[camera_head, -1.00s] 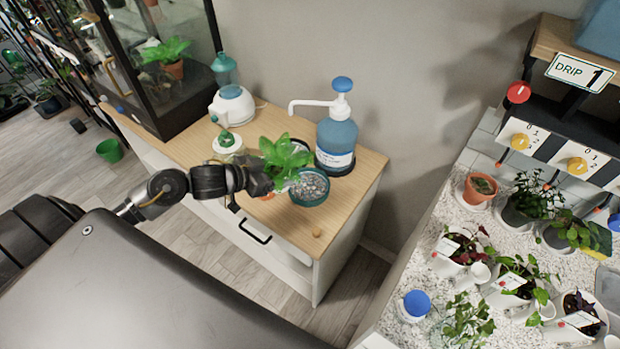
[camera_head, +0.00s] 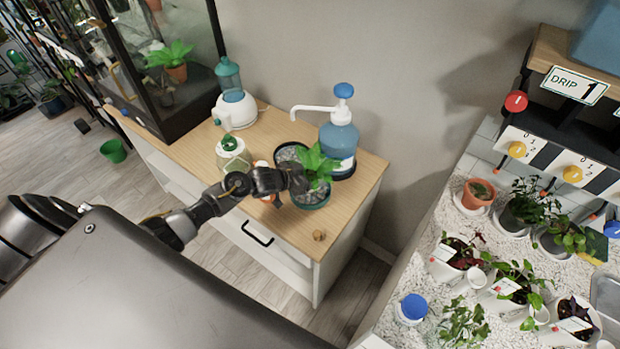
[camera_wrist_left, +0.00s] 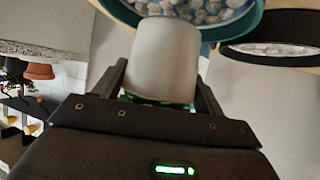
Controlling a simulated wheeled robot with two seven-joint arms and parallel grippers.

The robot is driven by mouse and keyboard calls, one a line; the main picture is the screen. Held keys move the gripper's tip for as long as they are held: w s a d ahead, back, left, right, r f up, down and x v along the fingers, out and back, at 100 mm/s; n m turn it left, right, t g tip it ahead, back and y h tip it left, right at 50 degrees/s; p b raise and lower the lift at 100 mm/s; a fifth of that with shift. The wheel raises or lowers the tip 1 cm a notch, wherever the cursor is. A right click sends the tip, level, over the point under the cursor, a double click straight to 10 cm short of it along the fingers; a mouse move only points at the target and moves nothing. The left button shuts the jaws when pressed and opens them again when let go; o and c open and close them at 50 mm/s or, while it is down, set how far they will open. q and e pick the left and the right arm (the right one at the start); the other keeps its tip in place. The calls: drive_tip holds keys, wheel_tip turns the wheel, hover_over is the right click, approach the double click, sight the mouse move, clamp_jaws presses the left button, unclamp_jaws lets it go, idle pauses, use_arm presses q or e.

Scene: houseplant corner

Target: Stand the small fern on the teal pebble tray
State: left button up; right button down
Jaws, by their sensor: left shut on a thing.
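The small fern (camera_head: 317,164) has bright green leaves and is held over the teal pebble tray (camera_head: 313,205), a round teal dish of grey pebbles near the cabinet's front right. My left gripper (camera_head: 298,181) is shut on the fern's pot. In the left wrist view the whitish pot (camera_wrist_left: 166,60) sits between the fingers, with a little green leaf behind it. The teal tray (camera_wrist_left: 206,44) shows there just beyond the pot's far end. I cannot tell whether the pot touches the pebbles. My right gripper is not in view.
A dark pebble tray (camera_head: 281,149) lies just behind the teal one. A blue pump bottle (camera_head: 338,143) stands close behind right, and a glass jar (camera_head: 232,156) stands left. A small tan knob-like object (camera_head: 319,235) is near the front edge. The cabinet top (camera_head: 357,190) is clear at right.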

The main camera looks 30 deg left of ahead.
use_arm(q)
drive_tip(key=shift+f, duration=0.85)
drive_tip(key=shift+f, duration=0.15)
drive_tip(key=o, duration=0.9)
drive_tip(key=shift+f, duration=0.1)
